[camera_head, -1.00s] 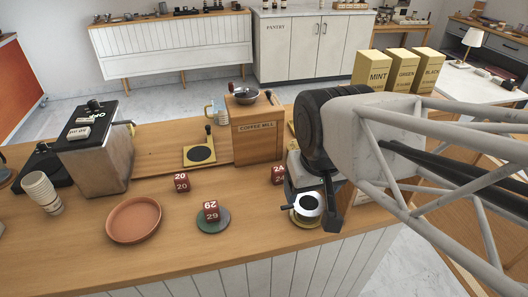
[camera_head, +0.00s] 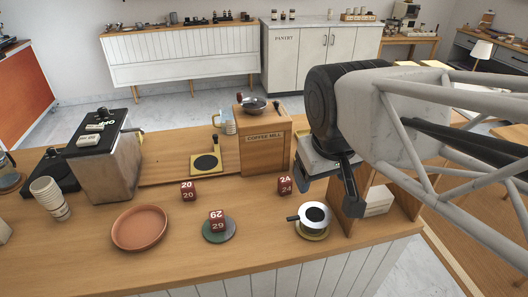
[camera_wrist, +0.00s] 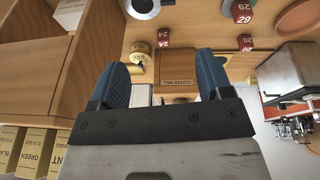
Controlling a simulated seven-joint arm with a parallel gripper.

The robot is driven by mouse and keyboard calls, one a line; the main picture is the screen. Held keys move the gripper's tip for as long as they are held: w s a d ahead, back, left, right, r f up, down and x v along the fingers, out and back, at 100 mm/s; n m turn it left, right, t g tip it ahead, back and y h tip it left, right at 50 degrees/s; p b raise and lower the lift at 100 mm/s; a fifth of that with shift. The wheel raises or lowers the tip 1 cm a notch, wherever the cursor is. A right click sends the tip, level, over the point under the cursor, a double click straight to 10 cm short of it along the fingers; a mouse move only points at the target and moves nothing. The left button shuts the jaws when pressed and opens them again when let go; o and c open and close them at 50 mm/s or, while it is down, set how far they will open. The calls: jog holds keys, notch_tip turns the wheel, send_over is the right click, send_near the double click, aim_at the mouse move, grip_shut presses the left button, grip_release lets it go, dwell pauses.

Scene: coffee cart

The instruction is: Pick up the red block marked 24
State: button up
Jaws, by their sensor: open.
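The red block marked 24 (camera_head: 285,185) sits on the wooden counter in front of the coffee mill (camera_head: 264,148). In the wrist view the block (camera_wrist: 163,40) shows beyond the fingers, between their directions. My gripper (camera_head: 328,182) hangs to the right of the block in the head view, apart from it. In the wrist view its two blue fingers (camera_wrist: 162,80) are spread with nothing held between them. Two similar red blocks stand nearby: one marked 20 (camera_head: 188,191) on the counter, one marked 29 (camera_head: 217,220) on a green coaster (camera_head: 220,235).
A white pot with a dark handle (camera_head: 314,215) stands in front of my gripper. A terracotta dish (camera_head: 140,227) lies to the left. Stacked cups (camera_head: 50,198) and a coffee machine (camera_head: 100,160) are farther left. A wooden shelf (camera_head: 395,190) stands close on the right.

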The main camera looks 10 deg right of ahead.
jog(key=w+d+n+t+h, duration=0.2)
jog(key=w+d+n+t, duration=0.1)
jog(key=w+n, duration=0.4)
jog(key=n+t+y, duration=0.4)
jog(key=n+t, duration=0.3)
jog(key=n, duration=2.2)
send_over(287, 181)
notch_tip(287, 181, down, 18)
jog(key=shift+r, duration=0.1)
jog(key=shift+f, duration=1.95)
